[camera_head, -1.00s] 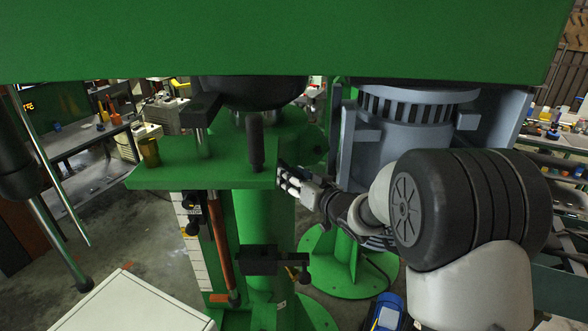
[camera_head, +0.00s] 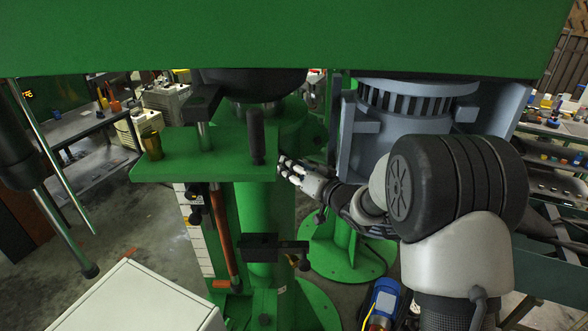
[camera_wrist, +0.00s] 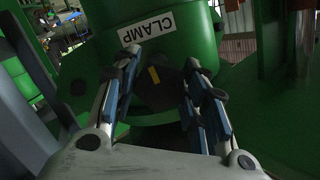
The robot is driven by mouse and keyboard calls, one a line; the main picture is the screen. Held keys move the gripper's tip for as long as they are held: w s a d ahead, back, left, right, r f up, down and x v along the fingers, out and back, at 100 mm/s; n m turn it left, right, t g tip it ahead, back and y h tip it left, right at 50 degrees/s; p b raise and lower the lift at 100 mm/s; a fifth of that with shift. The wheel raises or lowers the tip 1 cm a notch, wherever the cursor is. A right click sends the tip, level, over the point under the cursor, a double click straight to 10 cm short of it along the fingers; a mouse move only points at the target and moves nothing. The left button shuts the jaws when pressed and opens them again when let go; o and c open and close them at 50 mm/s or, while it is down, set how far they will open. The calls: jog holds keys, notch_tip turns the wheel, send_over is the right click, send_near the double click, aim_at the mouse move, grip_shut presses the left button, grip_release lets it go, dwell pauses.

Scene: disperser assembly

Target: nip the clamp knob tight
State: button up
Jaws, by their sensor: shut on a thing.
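The clamp knob (camera_wrist: 158,92) is dark with a yellow mark and sits below the white CLAMP label (camera_wrist: 146,27) on the green machine body in the wrist view. My gripper (camera_wrist: 166,72) has one finger on each side of the knob and is shut on it. In the head view my gripper (camera_head: 283,169) is at the right edge of the green bracket plate (camera_head: 205,158). There the knob cannot be made out behind the fingers.
A black upright handle (camera_head: 256,137) and a brass cup (camera_head: 152,145) stand on the plate. A grey motor housing (camera_head: 400,125) is close above my arm. A white box (camera_head: 140,300) stands at front left.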

jog(key=o, duration=1)
jog(key=v, duration=1.2)
